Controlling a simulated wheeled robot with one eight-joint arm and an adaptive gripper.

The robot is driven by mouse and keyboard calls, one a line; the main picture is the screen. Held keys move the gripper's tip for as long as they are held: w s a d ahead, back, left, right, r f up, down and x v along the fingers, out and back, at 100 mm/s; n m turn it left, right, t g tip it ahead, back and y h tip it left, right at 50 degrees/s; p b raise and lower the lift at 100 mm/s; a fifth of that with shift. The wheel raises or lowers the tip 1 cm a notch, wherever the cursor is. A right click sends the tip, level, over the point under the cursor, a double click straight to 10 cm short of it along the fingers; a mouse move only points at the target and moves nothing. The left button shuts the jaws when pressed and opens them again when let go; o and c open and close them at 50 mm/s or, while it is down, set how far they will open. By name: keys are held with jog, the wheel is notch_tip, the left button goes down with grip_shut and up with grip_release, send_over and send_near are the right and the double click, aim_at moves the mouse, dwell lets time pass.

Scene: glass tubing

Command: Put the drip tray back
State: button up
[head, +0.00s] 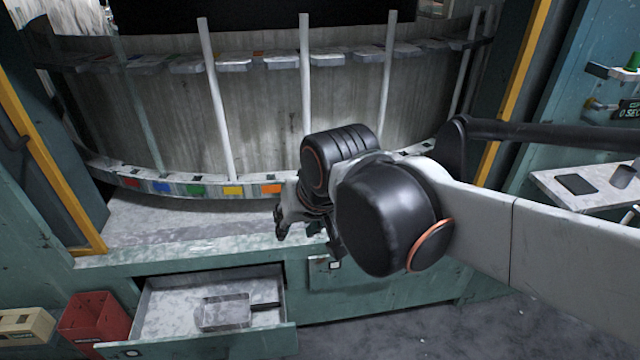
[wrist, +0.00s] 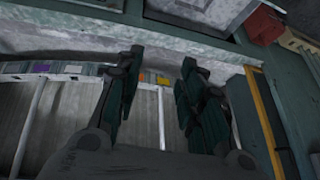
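An open drawer (head: 145,310) juts from the base of the green machine at the lower left. A shallow grey metal pan (head: 224,311) with a dark handle lies flat inside it; I cannot tell whether the pan or the drawer is the drip tray. My gripper (head: 308,236) is above and to the right of the drawer, by the machine's front ledge, partly hidden by my arm. In the wrist view my gripper (wrist: 162,58) has its fingers spread with nothing between them. Part of the drawer (wrist: 196,10) shows at the top there.
A red bin (head: 95,318) and a beige box (head: 25,328) stand left of the drawer. Above the ledge (head: 180,248) is a curved rack with coloured tags (head: 233,190) and upright white rods. Yellow posts flank the opening. A side shelf (head: 555,190) at right holds a dark flat piece (head: 577,184).

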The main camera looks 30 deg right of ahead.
jog(key=s+n, duration=0.2)
jog(key=s, duration=0.1)
jog(key=s+n+t, duration=0.1)
jog(key=s, duration=0.1)
jog(key=shift+s+d+f, duration=0.1)
jog(key=shift+d+f, duration=0.1)
jog(key=shift+f, duration=0.1)
dwell(1.0)
